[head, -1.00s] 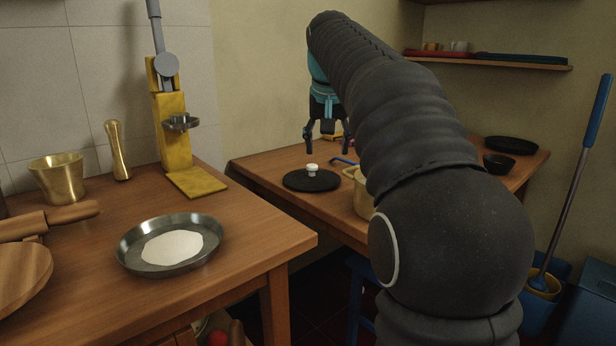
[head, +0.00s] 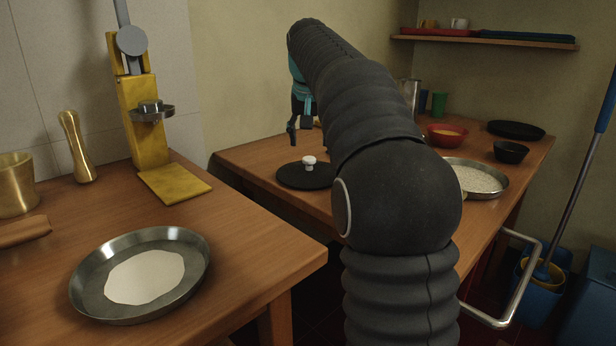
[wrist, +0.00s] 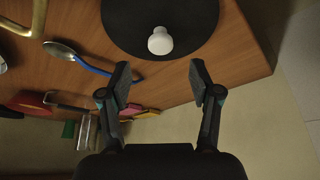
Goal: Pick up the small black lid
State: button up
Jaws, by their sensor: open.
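The small black lid (head: 297,177) is a flat round disc with a white knob (head: 309,163), lying on the far wooden table. In the wrist view the lid (wrist: 190,22) is at the top, with its white knob (wrist: 160,41) nearly in line with the gap between my fingers. My gripper (wrist: 160,82) is open and empty, apart from the lid. In the head view my gripper (head: 303,130) hangs above and behind the lid; my arm hides part of it.
A spoon with a blue handle (wrist: 95,67) lies close to the lid. The far table also holds a red bowl (head: 447,134), a pan of pale contents (head: 474,178) and a black bowl (head: 511,151). A steel pan with flatbread (head: 140,274) stands on the near table.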

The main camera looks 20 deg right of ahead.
aim_at(309, 158)
jog(key=shift+b+x, duration=0.7)
jog(key=shift+x, duration=3)
jog(key=shift+a, duration=0.1)
grip_shut()
